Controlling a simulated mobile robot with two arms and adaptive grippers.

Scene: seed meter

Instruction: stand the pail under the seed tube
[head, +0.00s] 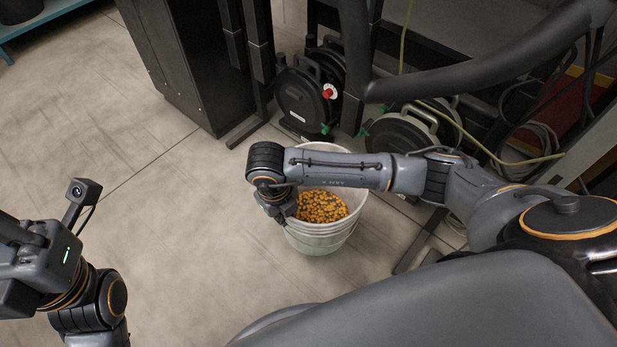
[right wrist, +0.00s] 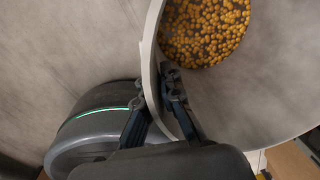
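The pail (head: 322,243) is white and stands on the floor near the middle of the head view, holding orange-yellow seeds (head: 322,206). My right arm crosses over its far rim. My right gripper (head: 278,207) is at the pail's left rim, partly hidden by its own wrist. In the right wrist view the fingers (right wrist: 160,100) straddle the pail's wall (right wrist: 152,50), one inside and one outside, closed against it. My left wrist shows at the left edge; its fingers are out of frame. I cannot clearly pick out the seed tube.
Black round housings (head: 303,97) with handles, a red knob and green fittings hang on the dark machine frame behind the pail. A black cabinet (head: 190,60) stands at back left. A yellowish hose (head: 480,143) runs at right. The floor left of the pail is clear.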

